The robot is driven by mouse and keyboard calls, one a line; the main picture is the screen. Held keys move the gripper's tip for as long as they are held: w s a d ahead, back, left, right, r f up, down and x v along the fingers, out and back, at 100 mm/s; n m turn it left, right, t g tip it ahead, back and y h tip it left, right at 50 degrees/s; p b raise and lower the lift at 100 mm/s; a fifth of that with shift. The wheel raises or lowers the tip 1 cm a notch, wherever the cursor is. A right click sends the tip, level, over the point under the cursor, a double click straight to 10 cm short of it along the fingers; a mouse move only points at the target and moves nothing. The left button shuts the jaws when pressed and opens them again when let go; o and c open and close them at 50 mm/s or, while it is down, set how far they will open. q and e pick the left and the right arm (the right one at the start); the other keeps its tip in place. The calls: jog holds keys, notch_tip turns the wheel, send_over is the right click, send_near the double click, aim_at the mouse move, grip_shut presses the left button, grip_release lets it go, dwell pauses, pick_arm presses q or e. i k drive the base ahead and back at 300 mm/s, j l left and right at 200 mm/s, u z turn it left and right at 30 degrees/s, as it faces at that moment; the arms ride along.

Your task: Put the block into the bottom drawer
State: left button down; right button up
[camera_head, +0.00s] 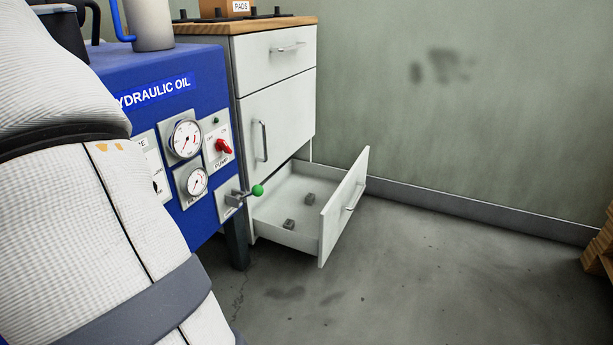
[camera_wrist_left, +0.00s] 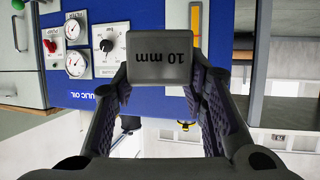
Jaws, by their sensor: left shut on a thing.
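In the left wrist view a dark grey block (camera_wrist_left: 158,70) marked "10 mm", its lettering upside down, is between the fingers of my left gripper (camera_wrist_left: 160,82). The gripper is shut on it, in front of the blue machine. In the head view the bottom drawer (camera_head: 333,226) of the white cabinet stands pulled out, and its inside shows. Two small grey blocks, one nearer (camera_head: 289,224) and one farther (camera_head: 309,198), lie apart on its floor. My left arm fills the left of the head view; its gripper is outside that picture. My right gripper is in neither view.
The blue hydraulic oil machine (camera_head: 205,85) stands left of the cabinet (camera_head: 277,85). Its green-knobbed lever (camera_head: 257,190) reaches close to the open drawer. The upper cabinet fronts are shut. Grey floor (camera_head: 430,270) is clear to the right, up to a wooden pallet (camera_head: 600,245).

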aim_at(321, 189)
jog(key=i+l+z, duration=0.65)
jog(key=i, duration=0.25)
jog(key=i+z, duration=0.35)
jog(key=i+j+u, duration=0.1)
jog(key=i+u, duration=0.3)
jog(key=i, duration=0.15)
jog(key=i+l+u, duration=0.1)
jog(key=i+u, duration=0.3)
jog(key=i, duration=0.15)
jog(key=i+l+u, duration=0.25)
jog(key=i+u, duration=0.4)
jog(key=i, duration=0.15)
jog(key=i+l+u, duration=0.2)
jog(key=i, duration=0.2)
